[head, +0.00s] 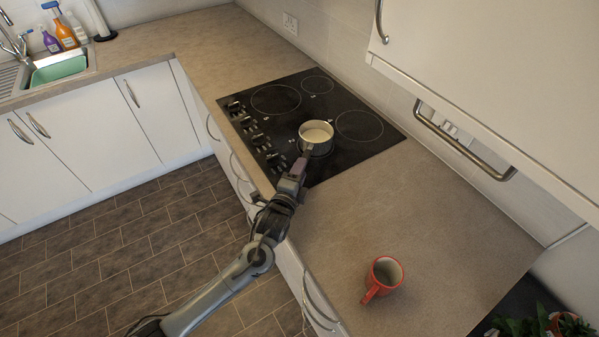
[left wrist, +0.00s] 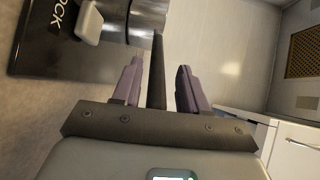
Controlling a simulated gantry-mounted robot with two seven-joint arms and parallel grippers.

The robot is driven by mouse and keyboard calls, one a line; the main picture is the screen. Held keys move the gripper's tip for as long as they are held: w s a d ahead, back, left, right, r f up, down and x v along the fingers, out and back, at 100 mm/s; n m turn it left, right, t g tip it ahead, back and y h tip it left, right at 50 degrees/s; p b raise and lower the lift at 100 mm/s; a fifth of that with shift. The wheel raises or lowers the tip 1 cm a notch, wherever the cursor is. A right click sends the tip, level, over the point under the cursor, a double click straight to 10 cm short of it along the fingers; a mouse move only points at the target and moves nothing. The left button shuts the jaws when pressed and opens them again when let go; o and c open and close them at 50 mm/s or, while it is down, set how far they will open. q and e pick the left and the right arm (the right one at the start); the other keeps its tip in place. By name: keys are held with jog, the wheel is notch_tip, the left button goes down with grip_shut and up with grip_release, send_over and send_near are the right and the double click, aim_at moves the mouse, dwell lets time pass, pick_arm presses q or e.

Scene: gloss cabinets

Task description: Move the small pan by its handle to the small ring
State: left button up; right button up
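The small pan (head: 316,133), cream-coloured inside, sits on the front right part of the black hob (head: 345,155). What ring lies under it is hidden. A small ring (head: 317,84) at the back of the hob is bare. My left gripper (head: 300,165) is at the pan's handle, on the near side. In the left wrist view the dark handle (left wrist: 157,75) runs between my two purple fingers (left wrist: 158,85), with a gap on each side. The fingers are open. The pan's metal side (left wrist: 148,18) shows at the top. My right gripper is out of view.
Two larger rings (head: 276,99) (head: 359,125) are bare. Control knobs (head: 262,140) line the hob's left edge. A red mug (head: 384,278) stands on the worktop (head: 400,215) to the right. A wall cabinet (head: 490,75) with a bar handle overhangs the right side.

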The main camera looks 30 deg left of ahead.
pick_arm(q)
jog(key=shift+o, duration=0.4)
jog(key=shift+f, duration=0.3)
jog(key=s, duration=0.3)
jog(key=s+d, duration=0.1)
jog(key=s, duration=0.2)
jog(key=s+r, duration=0.1)
jog(key=s, duration=0.2)
jog(key=shift+d+b, duration=0.2)
jog(key=shift+b, duration=0.15)
jog(key=shift+s+d+r, duration=0.15)
jog(key=shift+s+r, duration=0.05)
jog(key=shift+s, duration=0.65)
